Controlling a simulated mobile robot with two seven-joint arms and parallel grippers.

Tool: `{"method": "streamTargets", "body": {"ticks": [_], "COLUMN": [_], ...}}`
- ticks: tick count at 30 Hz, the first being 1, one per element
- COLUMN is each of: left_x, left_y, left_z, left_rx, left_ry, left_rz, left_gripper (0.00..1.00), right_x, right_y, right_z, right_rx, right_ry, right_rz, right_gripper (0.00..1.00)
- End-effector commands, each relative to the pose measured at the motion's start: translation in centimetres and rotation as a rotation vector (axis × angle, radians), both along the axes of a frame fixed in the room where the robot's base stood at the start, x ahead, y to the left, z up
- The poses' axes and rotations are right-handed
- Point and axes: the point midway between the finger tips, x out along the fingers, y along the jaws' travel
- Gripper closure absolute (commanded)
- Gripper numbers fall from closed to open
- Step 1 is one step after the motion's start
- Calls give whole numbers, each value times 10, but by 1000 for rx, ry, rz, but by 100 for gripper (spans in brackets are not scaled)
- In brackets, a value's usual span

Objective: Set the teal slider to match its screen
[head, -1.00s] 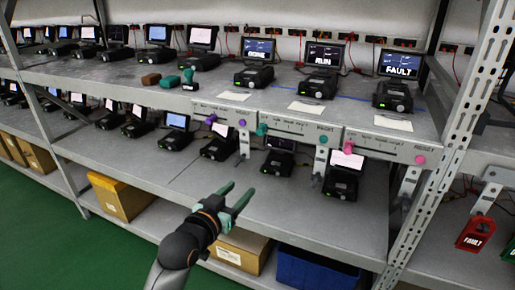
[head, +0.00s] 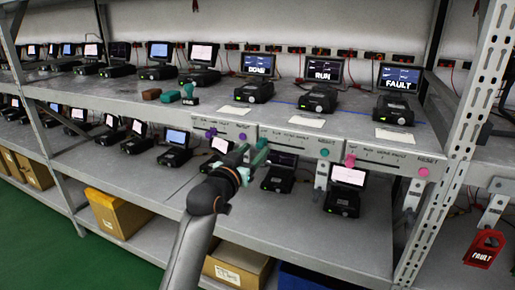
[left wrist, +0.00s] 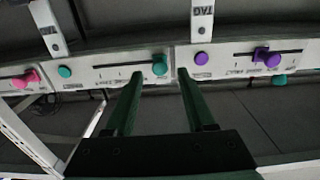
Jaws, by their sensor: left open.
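The teal slider knob (head: 262,143) is at the left end of the slot on the middle front panel (head: 300,142). The screen (head: 323,70) above that panel reads RUN. A round teal button (head: 324,152) is at the panel's right end. My left gripper (head: 252,157) is open at the teal knob and partly hides the panel's left end. In the left wrist view, where the panels show reversed, the open fingers (left wrist: 157,75) lie either side of the teal knob (left wrist: 159,65). Contact cannot be told. My right gripper is not in view.
A purple-knobbed panel (head: 225,129) is to the left and a pink-knobbed panel (head: 390,157) to the right. Their screens read DONE (head: 258,65) and FAULT (head: 398,77). A red FAULT tag (head: 484,248) hangs at the far right. Black devices stand on the shelf below.

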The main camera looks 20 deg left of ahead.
Motion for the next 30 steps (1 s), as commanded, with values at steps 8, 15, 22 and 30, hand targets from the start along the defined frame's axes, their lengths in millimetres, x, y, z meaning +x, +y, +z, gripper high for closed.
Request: {"method": "streamTargets", "body": {"ticks": [8, 15, 22, 30], "left_x": [25, 28, 28, 27], "left_y": [-3, -3, -3, -3], "left_z": [0, 0, 0, 0], "left_rx": [-2, -1, -1, -1], "left_ry": [1, 0, 0, 0], "left_rz": [-1, 0, 0, 0], "left_gripper": [45, 45, 56, 87], "right_x": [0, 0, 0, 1], "right_y": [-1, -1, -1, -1], "right_z": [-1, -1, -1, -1], "right_rx": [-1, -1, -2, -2], "right_ry": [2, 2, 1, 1], "right_rz": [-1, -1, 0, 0], "right_gripper": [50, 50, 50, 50]}}
